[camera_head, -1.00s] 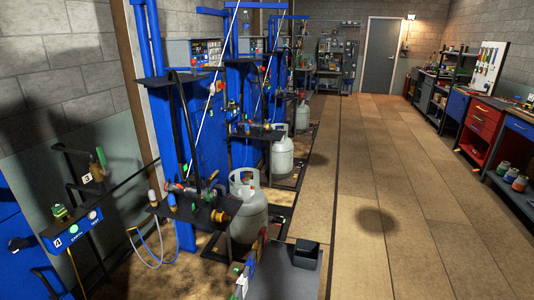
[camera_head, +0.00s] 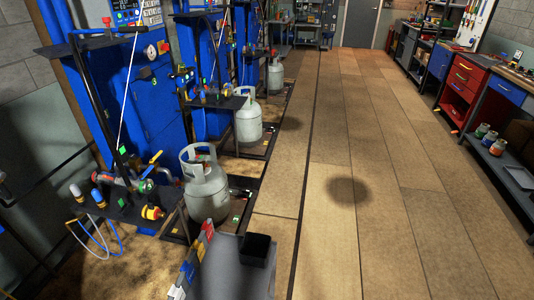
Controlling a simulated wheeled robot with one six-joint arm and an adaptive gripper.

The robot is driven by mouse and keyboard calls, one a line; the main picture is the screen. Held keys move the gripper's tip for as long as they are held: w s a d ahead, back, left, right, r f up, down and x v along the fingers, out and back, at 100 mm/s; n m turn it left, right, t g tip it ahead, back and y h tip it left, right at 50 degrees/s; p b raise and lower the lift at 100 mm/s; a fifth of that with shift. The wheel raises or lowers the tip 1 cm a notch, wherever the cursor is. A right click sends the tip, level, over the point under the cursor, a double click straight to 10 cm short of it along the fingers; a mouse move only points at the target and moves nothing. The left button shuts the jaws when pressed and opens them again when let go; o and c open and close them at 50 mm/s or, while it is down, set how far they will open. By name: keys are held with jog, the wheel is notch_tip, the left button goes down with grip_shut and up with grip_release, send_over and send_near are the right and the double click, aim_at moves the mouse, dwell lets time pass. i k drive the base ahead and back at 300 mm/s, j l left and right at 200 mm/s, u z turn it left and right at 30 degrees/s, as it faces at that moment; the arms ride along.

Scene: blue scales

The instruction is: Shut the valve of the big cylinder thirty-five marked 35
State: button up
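A big grey gas cylinder (camera_head: 207,192) stands upright on the nearest blue scale station, left of the middle. It has a collar at its top, with a small red part showing inside. A second grey cylinder (camera_head: 248,124) stands at the station behind it, and a third (camera_head: 275,76) farther back. No number 35 is readable on any of them, and I cannot tell how their valves are set. My gripper is not in view.
A shelf with fittings and a yellow-handled tap (camera_head: 152,164) stands left of the nearest cylinder. A black box (camera_head: 256,249) is at the bottom centre. The wooden floor (camera_head: 370,150) is open to the right. Red drawers (camera_head: 463,88) and a workbench line the right side.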

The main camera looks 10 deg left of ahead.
aim_at(199, 158)
jog(key=i+z, duration=0.1)
jog(key=i, duration=2.65)
jog(key=i+l+u, duration=0.1)
jog(key=i+u, duration=0.4)
jog(key=i+l+u, duration=0.3)
jog(key=i+u, duration=0.2)
jog(key=i+l+u, duration=0.45)
jog(key=i+l, duration=0.15)
